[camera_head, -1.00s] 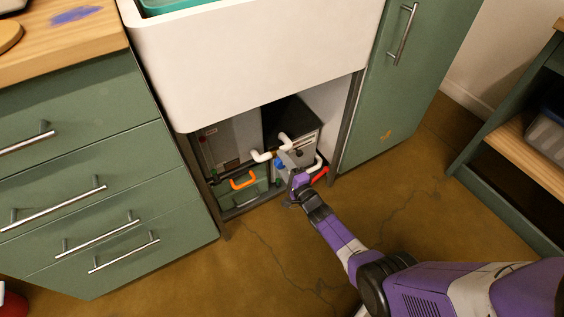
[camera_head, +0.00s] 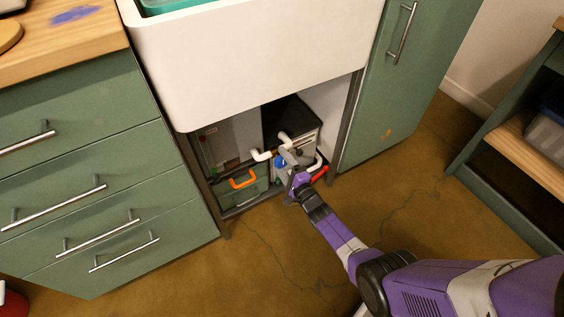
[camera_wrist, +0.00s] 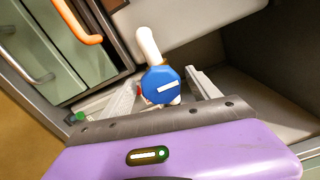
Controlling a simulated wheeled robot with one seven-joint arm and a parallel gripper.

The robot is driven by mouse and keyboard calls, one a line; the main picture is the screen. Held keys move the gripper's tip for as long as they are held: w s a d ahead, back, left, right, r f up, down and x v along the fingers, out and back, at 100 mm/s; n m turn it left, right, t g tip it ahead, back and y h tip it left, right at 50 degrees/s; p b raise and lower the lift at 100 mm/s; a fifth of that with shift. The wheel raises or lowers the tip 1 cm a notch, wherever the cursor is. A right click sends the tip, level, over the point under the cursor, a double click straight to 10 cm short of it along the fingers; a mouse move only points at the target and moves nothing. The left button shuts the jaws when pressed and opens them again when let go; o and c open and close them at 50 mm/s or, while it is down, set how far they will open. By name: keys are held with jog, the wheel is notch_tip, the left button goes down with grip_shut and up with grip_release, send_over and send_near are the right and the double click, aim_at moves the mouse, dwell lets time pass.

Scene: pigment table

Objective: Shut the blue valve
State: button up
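The blue valve (camera_wrist: 160,86) is a round, many-sided knob with a white stripe, on a white pipe (camera_wrist: 148,46) in the wrist view. In the head view the blue valve (camera_head: 280,160) is a small patch under the sink, partly hidden by my gripper. My gripper (camera_wrist: 162,80) is open, with one grey finger to the left of the knob and one to the right. The knob shows between them with gaps; I cannot tell whether either finger touches it. In the head view my gripper (camera_head: 290,160) reaches into the cabinet opening.
An orange handle (camera_head: 243,180) is at the left inside the opening, and a red handle (camera_head: 320,173) is at the right. The white sink (camera_head: 255,70) overhangs the space. Green drawers (camera_head: 105,210) and a green door (camera_head: 395,100) flank it. The floor in front is clear.

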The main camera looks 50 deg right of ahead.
aim_at(283, 164)
jog(key=p+v, duration=0.3)
jog(key=v, duration=0.4)
jog(key=shift+s, duration=0.4)
jog(key=shift+a, duration=0.1)
